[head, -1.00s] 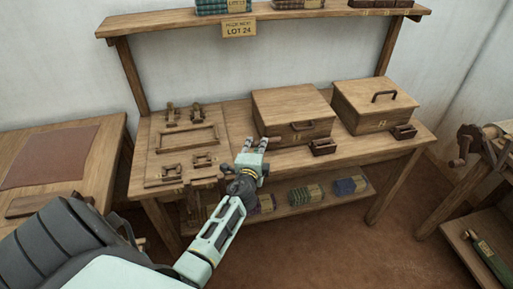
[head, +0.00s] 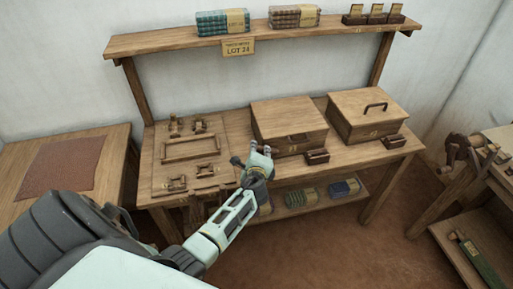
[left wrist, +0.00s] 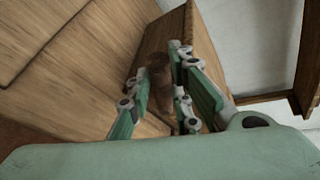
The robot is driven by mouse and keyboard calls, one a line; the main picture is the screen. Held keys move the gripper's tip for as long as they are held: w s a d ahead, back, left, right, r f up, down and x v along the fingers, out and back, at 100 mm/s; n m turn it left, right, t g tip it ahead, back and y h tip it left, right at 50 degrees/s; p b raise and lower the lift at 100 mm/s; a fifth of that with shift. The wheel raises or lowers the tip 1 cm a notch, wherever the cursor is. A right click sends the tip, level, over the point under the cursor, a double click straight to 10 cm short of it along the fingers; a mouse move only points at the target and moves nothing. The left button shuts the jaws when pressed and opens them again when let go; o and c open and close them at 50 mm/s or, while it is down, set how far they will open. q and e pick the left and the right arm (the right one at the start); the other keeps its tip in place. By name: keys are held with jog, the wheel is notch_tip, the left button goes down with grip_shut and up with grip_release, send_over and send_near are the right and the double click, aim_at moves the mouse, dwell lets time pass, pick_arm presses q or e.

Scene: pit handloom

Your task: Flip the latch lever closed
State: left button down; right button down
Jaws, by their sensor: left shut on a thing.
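The left wooden box (head: 282,112) stands on the bench with its lid down. It has a small dark fitting (head: 298,137) on its front; I cannot tell whether this is the latch lever. My left gripper (head: 260,148) is at the box's front left corner. In the left wrist view the fingers (left wrist: 162,88) stand either side of a brown piece (left wrist: 158,72) and are shut on it. The piece is partly hidden by the fingers, and its lever position is unclear. My right gripper is not in view.
A board with a frame (head: 190,148) and several small wooden fittings lies left of the box. A second box with a handle (head: 376,106) stands to the right. Small dark holders (head: 317,156) sit at the bench's front. A shelf (head: 230,40) runs above.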

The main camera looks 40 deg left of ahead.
pick_arm(q)
jog(key=shift+d+r+m+g+p, duration=0.1)
jog(key=shift+d+m+g+p, duration=0.15)
jog(key=shift+m+g+p, duration=0.4)
jog(key=c, duration=1.9)
grip_release()
jog(key=shift+o, duration=1.2)
jog(key=shift+w+r, duration=0.1)
jog(key=shift+r, duration=0.1)
jog(key=v, duration=1.2)
jog(key=shift+f, duration=0.2)
